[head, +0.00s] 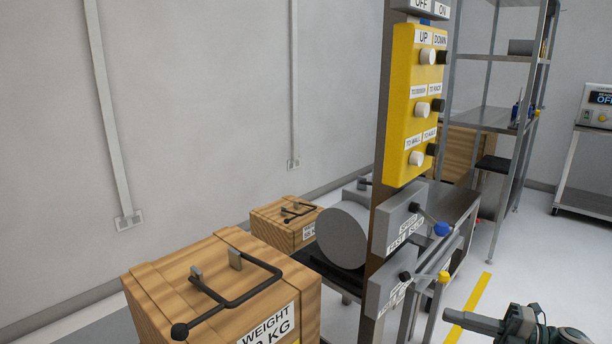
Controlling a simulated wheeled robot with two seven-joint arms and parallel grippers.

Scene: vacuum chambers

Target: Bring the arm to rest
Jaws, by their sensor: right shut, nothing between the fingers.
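My right gripper (482,322) is in the lower right corner of the head view, low over the floor. Most of my right arm is cut off by the picture's edge. My left gripper is not in the view.
A yellow button panel (408,105) and levers with blue (441,229) and yellow (443,277) knobs sit on the post. A wooden weight crate (188,262) is at lower left. A metal shelf (484,118) stands behind. Floor is open at right.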

